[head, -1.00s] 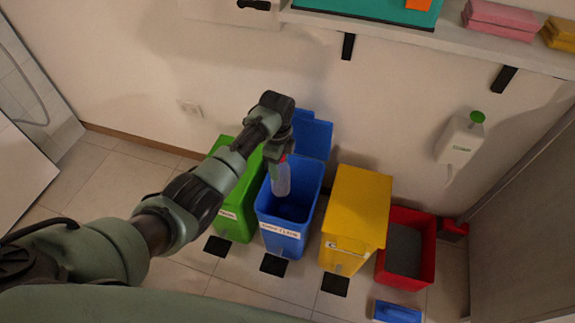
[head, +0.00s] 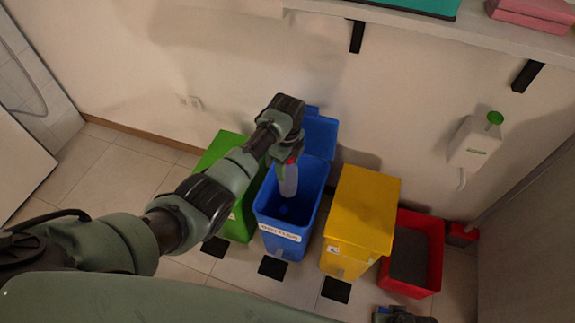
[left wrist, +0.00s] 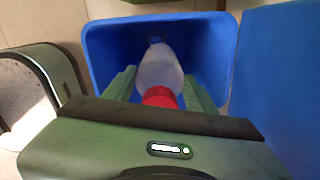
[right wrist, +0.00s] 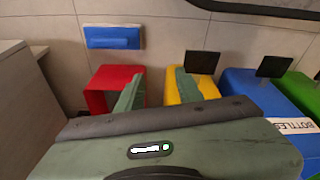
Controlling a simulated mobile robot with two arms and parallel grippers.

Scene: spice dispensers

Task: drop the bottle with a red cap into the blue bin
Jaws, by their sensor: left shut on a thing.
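The clear bottle (head: 288,181) with a red cap (head: 290,161) hangs cap up from my left gripper (head: 287,158), over the open blue bin (head: 283,240). In the left wrist view, my left gripper (left wrist: 160,95) is shut on the bottle at its red cap (left wrist: 160,97). The bottle body (left wrist: 158,68) points into the opening, inside the outline of the bin rim (left wrist: 92,45). How deep its lower end sits is hard to tell. My right gripper (right wrist: 157,92) has its fingers apart and nothing between them.
The blue bin's lid (head: 320,135) stands open against the wall. A green bin (head: 238,222) is on its left, a closed yellow bin (head: 362,215) on its right, then an open red bin (head: 410,285). A shelf (head: 420,28) runs above. Black pedals (head: 272,267) lie in front.

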